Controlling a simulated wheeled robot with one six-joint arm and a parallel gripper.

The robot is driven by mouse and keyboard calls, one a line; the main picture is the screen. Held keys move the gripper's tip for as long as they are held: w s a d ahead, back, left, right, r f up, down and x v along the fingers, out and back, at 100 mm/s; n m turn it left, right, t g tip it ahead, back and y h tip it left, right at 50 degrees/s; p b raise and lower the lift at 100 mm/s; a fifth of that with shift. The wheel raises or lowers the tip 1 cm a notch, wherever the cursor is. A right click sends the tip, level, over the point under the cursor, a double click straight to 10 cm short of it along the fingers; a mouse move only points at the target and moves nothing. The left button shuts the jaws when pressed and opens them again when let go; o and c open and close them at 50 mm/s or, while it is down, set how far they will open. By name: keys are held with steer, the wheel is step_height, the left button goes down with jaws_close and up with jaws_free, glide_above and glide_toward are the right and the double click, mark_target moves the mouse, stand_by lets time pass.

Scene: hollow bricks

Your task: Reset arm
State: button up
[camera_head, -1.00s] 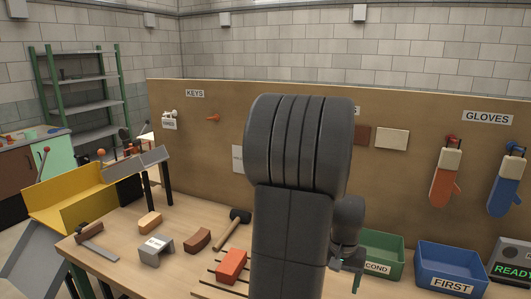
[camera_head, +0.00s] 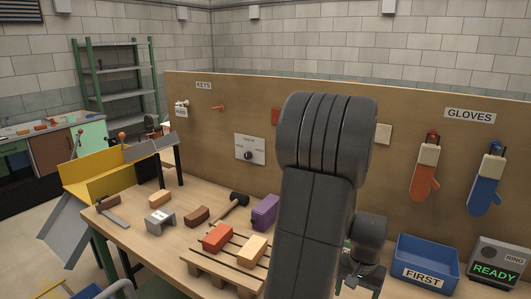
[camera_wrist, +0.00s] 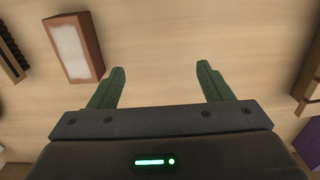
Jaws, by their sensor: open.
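My gripper (camera_head: 358,284) hangs low at the right of my dark arm in the head view, above the workbench. In the wrist view the two green fingers of my gripper (camera_wrist: 161,78) are spread apart with nothing between them. Below them is bare light wood. A reddish-brown block with a pale face (camera_wrist: 74,48) lies to the upper left of the fingers, apart from them. My arm stands upright across the middle right of the head view and hides part of the bench and board.
On the workbench (camera_head: 135,236) are an orange brick (camera_head: 217,237) and a tan brick (camera_head: 252,249) on a wooden pallet, a purple brick (camera_head: 265,212), a mallet (camera_head: 236,201) and a blue FIRST bin (camera_head: 428,262). A READY box (camera_head: 493,264) stands at right. A pegboard (camera_head: 225,120) rises behind.

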steer(key=shift+d+f, duration=0.1)
steer(key=shift+f, duration=2.45)
steer(key=shift+r, duration=0.1)
